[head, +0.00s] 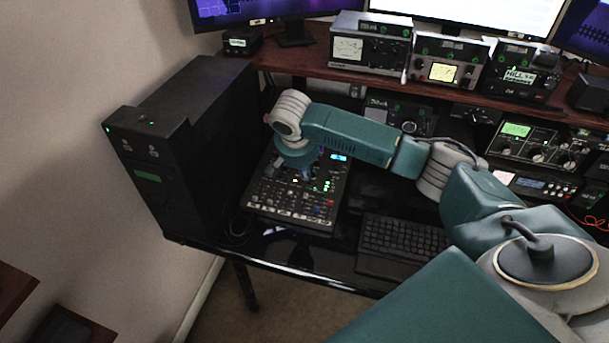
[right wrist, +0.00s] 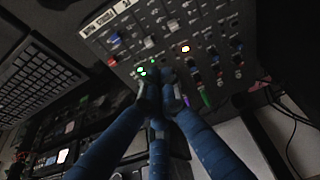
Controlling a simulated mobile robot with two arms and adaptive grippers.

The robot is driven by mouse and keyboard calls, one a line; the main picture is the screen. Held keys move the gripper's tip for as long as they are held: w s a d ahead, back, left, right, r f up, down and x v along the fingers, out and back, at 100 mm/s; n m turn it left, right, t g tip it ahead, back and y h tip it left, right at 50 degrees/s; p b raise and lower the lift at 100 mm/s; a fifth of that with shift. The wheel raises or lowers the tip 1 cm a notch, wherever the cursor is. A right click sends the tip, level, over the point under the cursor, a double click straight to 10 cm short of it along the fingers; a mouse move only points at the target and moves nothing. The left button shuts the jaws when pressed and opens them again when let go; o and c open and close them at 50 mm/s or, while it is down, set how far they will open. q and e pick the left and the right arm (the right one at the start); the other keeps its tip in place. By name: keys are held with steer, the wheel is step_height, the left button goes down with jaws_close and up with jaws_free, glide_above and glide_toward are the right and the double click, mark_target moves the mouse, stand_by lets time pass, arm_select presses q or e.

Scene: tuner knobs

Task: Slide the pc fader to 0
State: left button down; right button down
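The mixer (head: 292,205), a dark panel with knobs, faders and lit buttons, lies on the black desk in the head view. In the right wrist view, the mixer panel (right wrist: 215,22) fills the top, with a label strip (right wrist: 103,18) along its upper left edge; PC appears to be at the strip's upper end. A blue cap (right wrist: 115,38) and a red cap (right wrist: 112,61) sit near the strip. I cannot tell surely which cap is the PC fader. My right gripper (head: 302,172) is over the mixer; its blue fingers (right wrist: 164,92) converge with tips together, hiding part of the panel.
A black computer tower (head: 165,150) stands close on the mixer's left. A keyboard (head: 402,238) lies to its right. A shelf (head: 300,58) with meters and radios is behind. Cables (right wrist: 285,125) hang beyond the mixer in the wrist view.

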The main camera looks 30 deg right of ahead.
mark_target(307, 192)
steer(key=x, duration=0.8)
steer(key=shift+f+p, duration=0.15)
steer(key=shift+p, duration=0.25)
steer(key=p, duration=0.3)
steer(key=shift+s+a+r, duration=0.2)
steer(key=shift+s+a, duration=0.05)
steer(key=shift+a, duration=0.15)
steer(key=shift+s+a+f+p, duration=0.15)
steer(key=shift+s+p, duration=0.05)
steer(key=shift+p, duration=0.1)
steer(key=shift+w+f, duration=0.1)
